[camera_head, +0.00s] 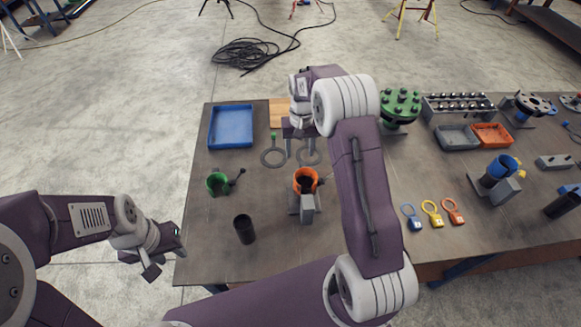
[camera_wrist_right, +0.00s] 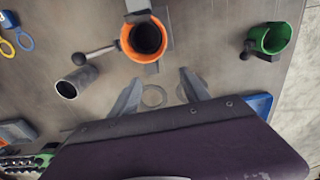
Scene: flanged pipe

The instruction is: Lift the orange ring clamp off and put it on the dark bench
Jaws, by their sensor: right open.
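The orange ring clamp (camera_head: 299,174) sits around the top of a dark upright pipe on a grey stand, left of the table's middle. In the right wrist view the clamp (camera_wrist_right: 129,47) is a ring around the dark pipe, with a dark handle sticking out to the left. My right gripper (camera_head: 302,150) is open and empty behind the clamp in the head view. Its two spread fingers (camera_wrist_right: 159,80) are apart from the clamp. My left gripper (camera_head: 166,254) is beyond the table's left edge, away from the clamp, its fingers apart and empty.
The dark bench (camera_head: 265,205) has bare room around the stand. A green ring clamp (camera_head: 217,184), a dark cylinder (camera_head: 244,229) and a blue tray (camera_head: 231,126) stand left. Flat rings (camera_head: 273,157) lie behind the clamp.

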